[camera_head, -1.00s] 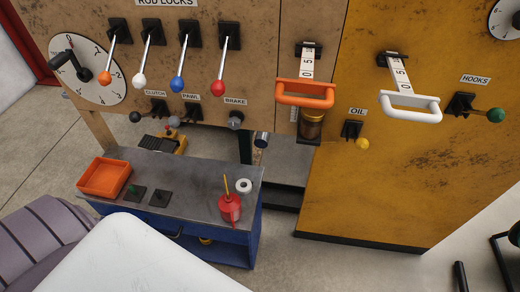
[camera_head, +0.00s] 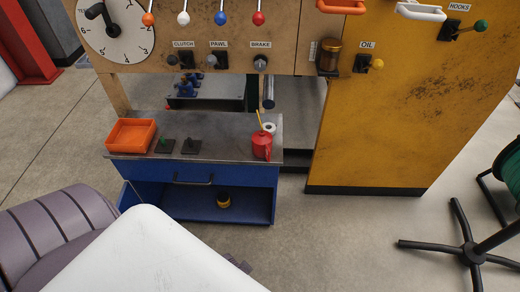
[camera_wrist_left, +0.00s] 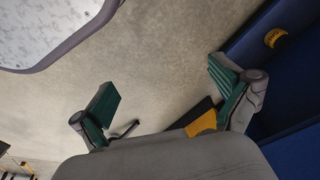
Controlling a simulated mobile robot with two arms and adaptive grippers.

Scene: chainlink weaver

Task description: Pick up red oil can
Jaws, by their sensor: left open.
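The red oil can (camera_head: 262,146) with a thin yellow spout stands upright at the right end of the grey top of the blue workbench (camera_head: 225,150). A white roll (camera_head: 269,128) stands just behind it. My left gripper (camera_wrist_left: 168,95) shows in the left wrist view, with its two green-padded fingers wide apart and nothing between them. It is over the floor beside the blue bench, and the can is not in that view. My right gripper is in neither current view.
An orange tray (camera_head: 131,136) and two dark fixtures sit on the bench's left and middle. A yellow-black roll (camera_head: 223,200) lies on its lower shelf. The machine panel with knobs rises behind, and a yellow cabinet (camera_head: 400,120) stands right. A black stand (camera_head: 470,253) is at far right.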

